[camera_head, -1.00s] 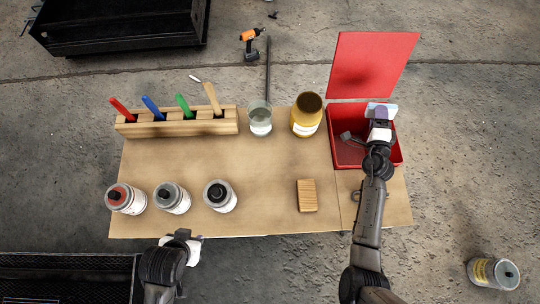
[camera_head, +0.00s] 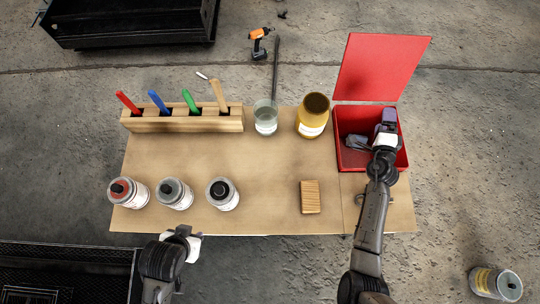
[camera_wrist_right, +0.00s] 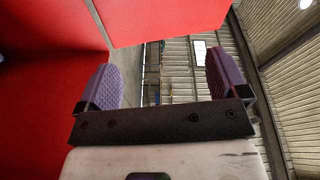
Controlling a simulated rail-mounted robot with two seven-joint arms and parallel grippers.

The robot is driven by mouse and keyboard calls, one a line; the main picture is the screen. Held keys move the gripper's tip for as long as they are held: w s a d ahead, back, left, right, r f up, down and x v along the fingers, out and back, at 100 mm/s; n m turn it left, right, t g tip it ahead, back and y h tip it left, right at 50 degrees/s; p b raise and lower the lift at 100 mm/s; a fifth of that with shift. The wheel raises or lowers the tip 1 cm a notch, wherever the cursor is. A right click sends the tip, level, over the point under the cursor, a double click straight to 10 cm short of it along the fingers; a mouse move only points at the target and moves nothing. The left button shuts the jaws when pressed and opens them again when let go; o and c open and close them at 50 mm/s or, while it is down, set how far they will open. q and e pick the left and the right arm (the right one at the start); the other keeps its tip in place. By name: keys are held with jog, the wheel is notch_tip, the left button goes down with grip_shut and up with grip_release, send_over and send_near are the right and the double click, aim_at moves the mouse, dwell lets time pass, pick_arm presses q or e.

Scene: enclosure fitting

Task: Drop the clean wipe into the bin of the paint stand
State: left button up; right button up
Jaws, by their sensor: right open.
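The red bin (camera_head: 371,169) stands at the right end of the paint stand (camera_head: 235,173), with its red lid (camera_head: 380,70) raised behind it. My right gripper (camera_head: 387,117) is over the bin's right half, with its purple finger pads apart. In the right wrist view, the open right gripper (camera_wrist_right: 163,87) shows nothing between its pads. I cannot make out the clean wipe now; the gripper and arm hide part of the bin's inside. A small grey thing (camera_head: 355,142) lies in the bin. My left gripper (camera_head: 184,238) is by the stand's front edge; its jaw state is unclear.
A wooden rack (camera_head: 186,125) with coloured-handled tools is at the back left. A glass jar (camera_head: 265,119) and a yellow jar (camera_head: 312,117) stand left of the bin. Several paint cans line the front left, and a wooden block (camera_head: 310,197) lies at front right. The stand's middle is clear.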

jog(key=p+v, duration=0.1)
jog(key=v, duration=1.2)
jog(key=shift+s+p, duration=0.3)
jog(key=shift+p, duration=0.1)
